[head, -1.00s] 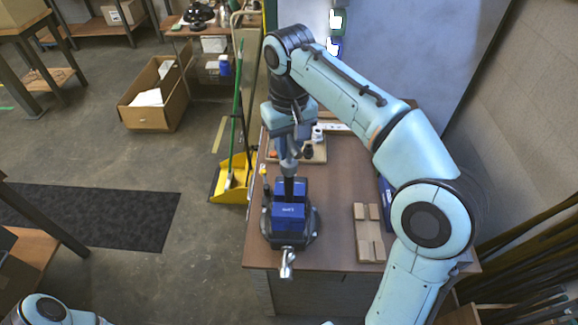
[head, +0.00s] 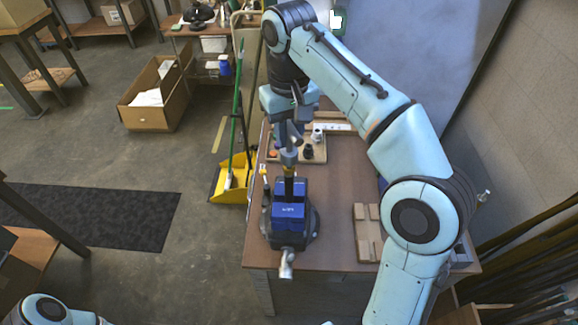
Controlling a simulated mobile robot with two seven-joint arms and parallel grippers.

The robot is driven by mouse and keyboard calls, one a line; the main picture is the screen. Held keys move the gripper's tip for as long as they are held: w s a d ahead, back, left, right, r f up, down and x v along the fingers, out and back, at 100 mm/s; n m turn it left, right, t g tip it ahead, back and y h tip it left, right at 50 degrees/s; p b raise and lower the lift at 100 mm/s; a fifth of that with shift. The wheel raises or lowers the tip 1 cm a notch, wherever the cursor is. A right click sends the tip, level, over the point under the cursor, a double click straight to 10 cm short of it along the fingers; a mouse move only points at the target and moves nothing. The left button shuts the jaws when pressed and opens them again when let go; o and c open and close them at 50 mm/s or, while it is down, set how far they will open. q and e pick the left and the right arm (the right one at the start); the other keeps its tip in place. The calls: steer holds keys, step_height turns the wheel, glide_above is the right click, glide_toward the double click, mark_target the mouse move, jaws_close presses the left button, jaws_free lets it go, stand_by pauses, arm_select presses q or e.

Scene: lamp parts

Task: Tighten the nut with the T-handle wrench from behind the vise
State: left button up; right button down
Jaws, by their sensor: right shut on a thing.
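The blue vise (head: 290,213) stands on a dark base near the front left of the brown bench, with its metal handle toward me. My right gripper (head: 289,152) is above the rear of the vise, pointing down. It is shut on what looks like the T-handle wrench (head: 289,172), whose dark, narrow shaft runs down toward the back of the jaws. The nut is hidden or too small to see, so I cannot tell if the wrench sits on it. My left gripper is out of view; only a part of my left arm shows at the bottom left.
A wooden tray (head: 318,153) with small dark and white parts lies behind the vise. A wooden block fixture (head: 367,232) lies to its right. The bench top (head: 338,193) between them is bare. A yellow dustpan (head: 232,184) and green broom stand left of the bench.

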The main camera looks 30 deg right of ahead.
steer(key=shift+r, duration=0.25)
steer(key=shift+r, duration=2.05)
